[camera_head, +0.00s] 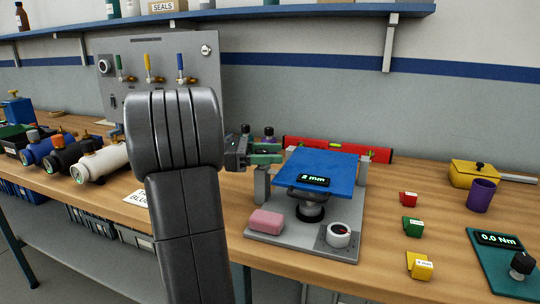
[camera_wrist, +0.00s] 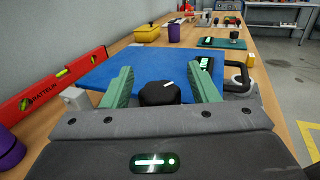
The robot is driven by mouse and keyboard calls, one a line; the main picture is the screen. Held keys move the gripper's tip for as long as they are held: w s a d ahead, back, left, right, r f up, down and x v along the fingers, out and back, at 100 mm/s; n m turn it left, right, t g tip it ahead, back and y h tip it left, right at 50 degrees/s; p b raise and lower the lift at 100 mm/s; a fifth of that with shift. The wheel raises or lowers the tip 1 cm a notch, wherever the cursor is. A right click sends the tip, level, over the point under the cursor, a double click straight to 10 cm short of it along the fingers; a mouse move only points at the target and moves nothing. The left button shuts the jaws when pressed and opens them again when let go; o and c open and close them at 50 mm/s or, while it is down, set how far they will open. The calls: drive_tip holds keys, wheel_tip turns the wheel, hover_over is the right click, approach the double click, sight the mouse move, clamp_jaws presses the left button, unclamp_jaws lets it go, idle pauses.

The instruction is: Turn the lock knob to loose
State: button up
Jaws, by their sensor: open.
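A black round knob (camera_wrist: 159,93) with a white pointer mark shows in the wrist view, beside the near edge of the blue plate (camera_wrist: 150,68). My gripper (camera_wrist: 164,76) has green fingers spread on either side of the knob, with visible gaps; it is open. The pointer tilts toward the upper right of the picture. In the head view my gripper (camera_head: 268,154) is at the left side of the blue plate (camera_head: 322,166), and the knob cannot be made out there. The plate stands on a grey fixture base (camera_head: 285,243) with a small display (camera_head: 314,180).
A pink block (camera_head: 266,222) and a white ring (camera_head: 339,236) are on the base. A red level (camera_head: 380,154) lies behind. Red, green and yellow tagged blocks (camera_head: 412,226), a purple cup (camera_head: 481,195) and a torque unit (camera_head: 498,260) are to the right.

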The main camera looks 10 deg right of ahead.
drive_tip(key=c, duration=1)
